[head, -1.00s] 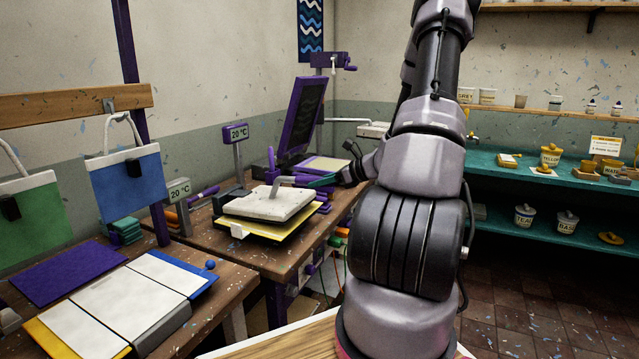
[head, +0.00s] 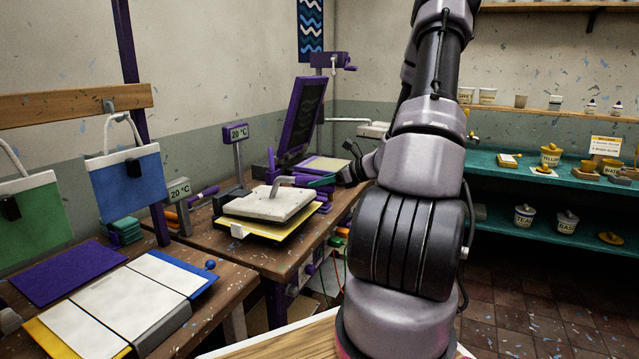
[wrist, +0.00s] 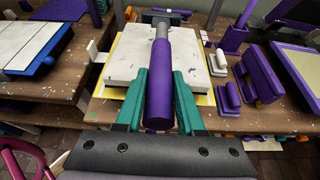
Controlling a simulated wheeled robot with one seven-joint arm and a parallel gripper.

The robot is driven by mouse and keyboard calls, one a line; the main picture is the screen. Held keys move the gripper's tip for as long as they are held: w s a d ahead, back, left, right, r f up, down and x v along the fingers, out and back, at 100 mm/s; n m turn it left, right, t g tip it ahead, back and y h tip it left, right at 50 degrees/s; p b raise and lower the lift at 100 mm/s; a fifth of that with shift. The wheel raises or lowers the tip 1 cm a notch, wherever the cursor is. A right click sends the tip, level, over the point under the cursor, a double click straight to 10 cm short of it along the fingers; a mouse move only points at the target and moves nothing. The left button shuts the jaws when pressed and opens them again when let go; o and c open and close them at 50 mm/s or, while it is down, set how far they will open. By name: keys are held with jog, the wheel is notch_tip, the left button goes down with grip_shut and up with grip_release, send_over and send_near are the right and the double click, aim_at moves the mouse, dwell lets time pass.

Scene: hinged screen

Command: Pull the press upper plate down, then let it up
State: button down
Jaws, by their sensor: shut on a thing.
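The press's white upper plate (head: 266,203) lies low and nearly flat over a yellow sheet (head: 292,230) on the wooden bench. It also shows in the wrist view (wrist: 122,80), beneath the handle. The handle has a grey bar (head: 283,181) and a purple grip (wrist: 159,85). My gripper (wrist: 159,88) has its teal fingers on both sides of the purple grip and is shut on it. In the head view my gripper (head: 322,182) is small and partly hidden by my wrist. I cannot tell whether the upper plate presses fully on what lies below.
Blue (head: 127,185) and green (head: 35,220) bags hang at left. Purple blocks (wrist: 258,75) lie right of the press.

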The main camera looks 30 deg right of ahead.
jog(key=shift+r, duration=0.1)
jog(key=w+a+r, duration=0.1)
jog(key=r, duration=0.2)
jog(key=w+a+r, duration=0.1)
jog(key=w+r, duration=0.1)
jog(key=r, duration=0.1)
jog(key=w+a+r, duration=0.1)
jog(key=r, duration=0.2)
jog(key=shift+w+a+r, duration=0.15)
jog(key=shift+w+r, duration=0.05)
jog(key=shift+r, duration=0.2)
jog(key=shift+w+a+r, duration=0.15)
jog(key=shift+w+r, duration=0.05)
jog(key=shift+r, duration=0.05)
jog(key=w+a+r, duration=0.4)
jog(key=w+r, duration=0.1)
jog(key=r, duration=0.2)
jog(key=shift+w+a, duration=0.3)
jog(key=shift+w, duration=0.05)
